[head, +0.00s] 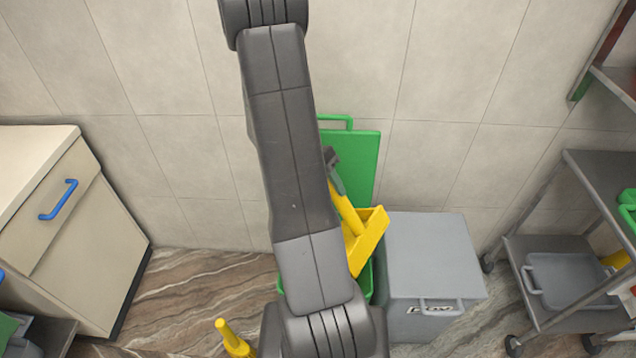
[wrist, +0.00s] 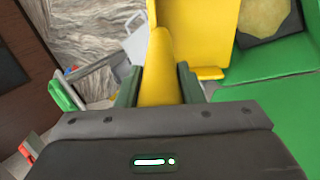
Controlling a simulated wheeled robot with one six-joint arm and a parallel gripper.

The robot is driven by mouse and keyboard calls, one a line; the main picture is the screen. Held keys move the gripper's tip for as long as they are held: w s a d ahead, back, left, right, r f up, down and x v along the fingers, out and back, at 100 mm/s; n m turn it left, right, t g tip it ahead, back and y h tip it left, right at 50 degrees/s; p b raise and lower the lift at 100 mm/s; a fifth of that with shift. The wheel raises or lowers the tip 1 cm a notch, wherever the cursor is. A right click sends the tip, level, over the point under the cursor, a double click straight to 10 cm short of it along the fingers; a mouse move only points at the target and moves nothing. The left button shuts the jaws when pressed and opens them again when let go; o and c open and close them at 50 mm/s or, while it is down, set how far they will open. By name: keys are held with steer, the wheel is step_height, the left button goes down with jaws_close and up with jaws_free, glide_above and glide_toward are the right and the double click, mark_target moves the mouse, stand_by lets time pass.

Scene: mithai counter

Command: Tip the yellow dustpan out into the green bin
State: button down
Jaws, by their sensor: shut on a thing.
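The yellow dustpan (head: 368,241) is tilted over the green bin (head: 367,281), in front of its raised green lid (head: 360,160). My gripper (head: 338,184) is shut on the dustpan's handle. In the wrist view the yellow handle (wrist: 161,50) runs between the two fingers of my gripper (wrist: 158,84), and the pan (wrist: 203,30) lies beyond it. The green bin (wrist: 272,60) shows there at the right, with a yellowish lump (wrist: 268,18) on a dark area inside it. My arm hides much of the bin in the head view.
A grey lidded bin (head: 430,255) stands close at the right of the green bin. A metal rack (head: 590,170) with a grey tray (head: 566,280) is at far right. A cream cabinet (head: 75,230) is at left. A yellow object (head: 233,340) is at the front.

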mark_target(344, 198)
steer(key=s+d, duration=0.1)
steer(key=s+d+r+y, duration=0.1)
steer(key=d, duration=0.1)
steer(key=shift+d+t, duration=0.15)
steer(key=shift+t, duration=0.25)
steer(key=s+d+f+t+y+b, duration=0.1)
steer(key=s+d+y, duration=0.4)
steer(key=d, duration=0.6)
steer(key=shift+s+f+t, duration=0.6)
steer(key=shift+f+t, duration=0.2)
steer(key=shift+t, duration=0.1)
